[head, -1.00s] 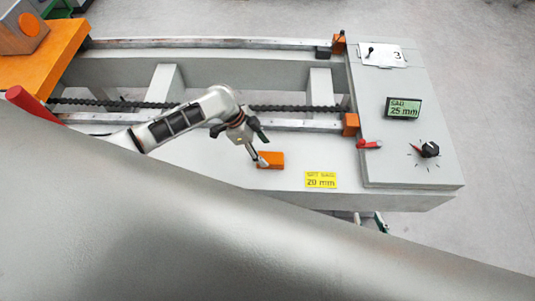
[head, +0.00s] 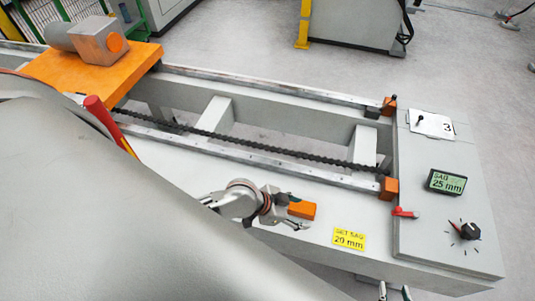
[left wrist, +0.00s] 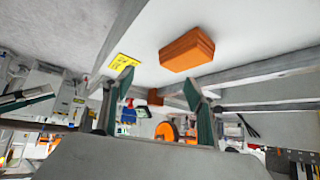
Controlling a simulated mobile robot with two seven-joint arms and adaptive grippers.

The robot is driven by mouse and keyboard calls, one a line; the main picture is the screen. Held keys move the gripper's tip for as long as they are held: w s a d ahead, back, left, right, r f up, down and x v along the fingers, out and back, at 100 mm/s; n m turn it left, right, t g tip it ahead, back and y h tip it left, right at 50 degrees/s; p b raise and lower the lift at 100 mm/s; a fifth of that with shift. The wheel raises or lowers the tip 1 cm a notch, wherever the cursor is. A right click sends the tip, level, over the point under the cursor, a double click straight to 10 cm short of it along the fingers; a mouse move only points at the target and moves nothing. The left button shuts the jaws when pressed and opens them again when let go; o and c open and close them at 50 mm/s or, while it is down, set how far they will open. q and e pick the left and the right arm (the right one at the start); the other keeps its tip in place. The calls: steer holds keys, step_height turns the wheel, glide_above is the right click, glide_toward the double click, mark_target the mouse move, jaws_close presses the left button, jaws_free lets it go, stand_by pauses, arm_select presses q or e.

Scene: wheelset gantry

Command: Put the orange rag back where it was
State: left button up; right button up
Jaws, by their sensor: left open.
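The orange rag (head: 302,209) is a small folded block on the pale front ledge of the gantry, left of the yellow "SET SAG 20 mm" label (head: 348,239). My left gripper (head: 294,211) is open at the rag's left side and partly overlaps it in the head view. In the left wrist view the rag (left wrist: 187,50) lies beyond the two fingertips (left wrist: 158,82), nearer the right one, and is not clasped. Whether a finger touches it I cannot tell.
A dark chain (head: 250,147) runs between the rails. An orange carriage (head: 70,69) stands at the left. My own grey body hides the lower left.

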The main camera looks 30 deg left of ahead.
arm_select(q)
steer(key=s+a+r+n+t+y, duration=0.2)
steer(key=s+a+n+t+y, duration=0.1)
steer(key=s+a, duration=0.3)
steer(key=shift+s+a+n+t, duration=0.4)
steer(key=shift+s+n+t, duration=0.4)
steer(key=shift+s, duration=0.45)
steer(key=shift+f, duration=0.1)
